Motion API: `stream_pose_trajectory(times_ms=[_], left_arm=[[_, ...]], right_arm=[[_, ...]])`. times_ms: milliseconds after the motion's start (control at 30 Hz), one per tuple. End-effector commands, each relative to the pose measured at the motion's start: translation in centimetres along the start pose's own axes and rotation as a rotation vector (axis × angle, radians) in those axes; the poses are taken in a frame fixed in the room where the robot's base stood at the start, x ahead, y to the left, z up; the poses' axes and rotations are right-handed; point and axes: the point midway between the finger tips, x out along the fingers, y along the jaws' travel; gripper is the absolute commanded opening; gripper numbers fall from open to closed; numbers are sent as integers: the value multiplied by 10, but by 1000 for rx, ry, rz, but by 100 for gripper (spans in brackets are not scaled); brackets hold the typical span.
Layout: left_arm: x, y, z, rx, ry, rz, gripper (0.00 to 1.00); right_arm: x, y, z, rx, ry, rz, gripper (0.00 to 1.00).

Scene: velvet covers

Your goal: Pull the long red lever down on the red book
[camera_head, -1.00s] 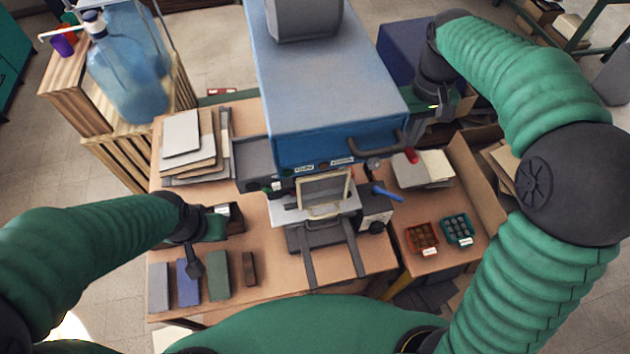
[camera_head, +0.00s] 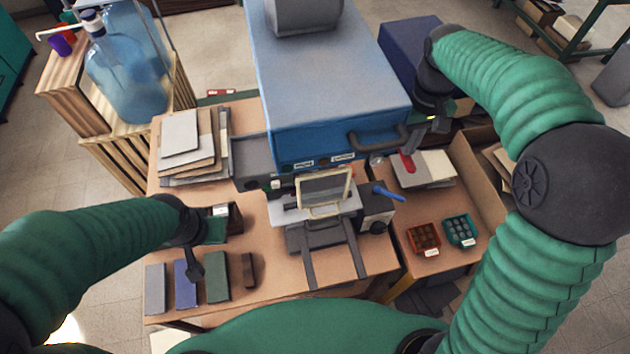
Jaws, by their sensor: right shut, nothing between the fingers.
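A red lever-like piece (camera_head: 407,163) shows below the right end of the blue machine (camera_head: 335,100), beside a stack of pale sheets (camera_head: 436,168). I cannot tell what it is fixed to, and I make out no red book. My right gripper (camera_head: 432,112) is shut and empty, to the right of the machine's dark handle (camera_head: 378,138) and above the red piece, apart from it. My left gripper (camera_head: 200,243) hangs over the table's left part, beside a dark box (camera_head: 235,217); its fingers are too unclear to judge.
A press with a framed plate (camera_head: 325,188) and a blue lever (camera_head: 388,192) stands mid-table. Several books, including a green one (camera_head: 217,277), lie at the front left. Red (camera_head: 423,239) and teal (camera_head: 460,231) trays sit at the right. Boards (camera_head: 190,150) are stacked at the back left.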

Motion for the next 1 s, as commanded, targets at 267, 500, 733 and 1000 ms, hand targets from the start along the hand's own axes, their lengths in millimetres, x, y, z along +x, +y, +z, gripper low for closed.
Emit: stream_pose_trajectory(times_ms=[267, 500, 733, 1000], left_arm=[[12, 0, 3, 0, 0, 0, 0], [11, 0, 3, 0, 0, 0, 0], [14, 0, 3, 0, 0, 0, 0], [21, 0, 5, 0, 0, 0, 0]], right_arm=[[21, 0, -2, 0, 0, 0, 0], [20, 0, -2, 0, 1, 0, 0], [28, 0, -3, 0, -2, -1, 0], [47, 0, -7, 0, 0, 0, 0]])
